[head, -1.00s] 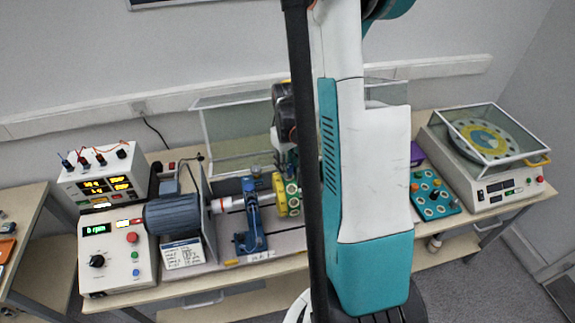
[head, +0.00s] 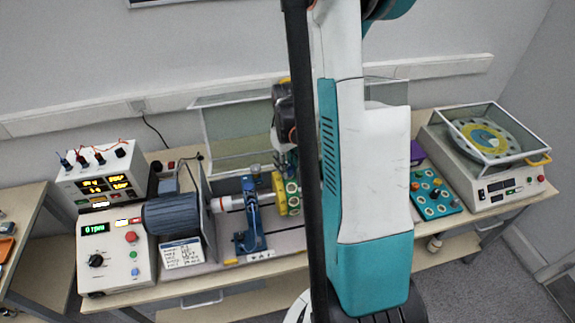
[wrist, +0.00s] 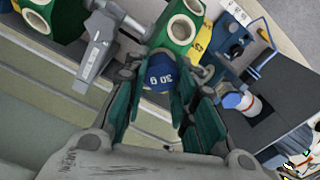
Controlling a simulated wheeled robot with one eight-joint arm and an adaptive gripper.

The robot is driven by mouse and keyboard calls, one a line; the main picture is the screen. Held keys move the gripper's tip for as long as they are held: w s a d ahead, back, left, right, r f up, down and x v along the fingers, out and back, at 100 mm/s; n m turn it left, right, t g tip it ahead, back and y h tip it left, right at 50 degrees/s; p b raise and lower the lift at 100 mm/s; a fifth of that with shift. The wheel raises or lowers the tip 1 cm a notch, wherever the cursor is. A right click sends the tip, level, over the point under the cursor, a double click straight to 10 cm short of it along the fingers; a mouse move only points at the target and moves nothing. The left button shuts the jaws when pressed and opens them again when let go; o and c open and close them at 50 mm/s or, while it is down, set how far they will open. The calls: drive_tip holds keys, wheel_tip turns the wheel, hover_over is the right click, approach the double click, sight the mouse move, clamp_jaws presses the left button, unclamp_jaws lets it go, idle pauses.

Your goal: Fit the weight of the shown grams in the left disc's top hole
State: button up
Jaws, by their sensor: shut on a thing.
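My gripper (wrist: 164,88) is shut on a blue weight (wrist: 160,72) marked 30 g. The weight is right at the rim of the left disc (wrist: 180,27), which is green with pale-ringed holes and a yellow side. I cannot tell whether the weight is inside a hole or only in front of it. The same disc shows in the head view (head: 279,194), partly hidden by my arm. A second green disc (wrist: 42,14) is at the upper left of the wrist view. The meter box (head: 98,182) has lit displays too small to read surely.
A blue bearing stand (head: 250,220) and a motor (head: 172,215) stand left of the disc. A grey bracket (wrist: 100,45) is close to my gripper in the wrist view. A teal weight tray (head: 440,204) and a scale (head: 480,175) are at the right.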

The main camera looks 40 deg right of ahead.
drive_tip(key=shift+f+b, duration=0.5)
drive_tip(key=shift+f, duration=0.1)
drive_tip(key=o, duration=0.9)
drive_tip(key=shift+o, duration=0.2)
wheel_tip(320, 180, up, 12)
idle(0.7)
